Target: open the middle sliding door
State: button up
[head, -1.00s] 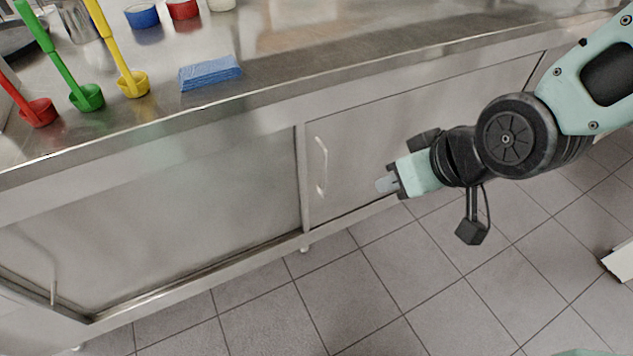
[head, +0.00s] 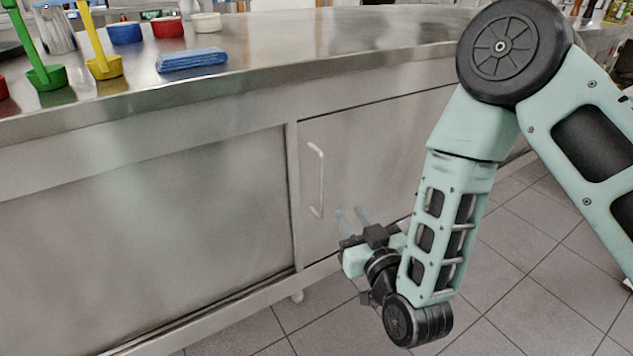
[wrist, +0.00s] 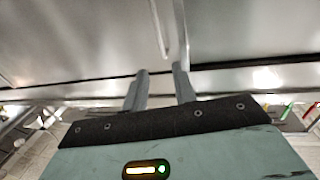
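A metal door panel (head: 385,150) with a thin vertical bar handle (head: 318,180) near its left edge is right of a post in the cabinet front, in the head view. A wide plain panel (head: 150,220) is left of that post. I cannot tell which panel is the middle door. My gripper (head: 352,214) is low, just right of the handle's lower end, its two fingers apart and empty. In the wrist view, the fingers (wrist: 160,78) point at the metal front, and a bar (wrist: 159,28), probably the handle, shows ahead of them. I see no contact.
The steel counter (head: 300,50) above carries a blue cloth stack (head: 191,60), coloured ladles (head: 103,66) and small bowls (head: 167,27). The tiled floor (head: 490,320) is clear in front of the cabinet.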

aim_at(323, 173)
jog(key=b+x, duration=0.2)
jog(key=x, duration=1.5)
grip_shut()
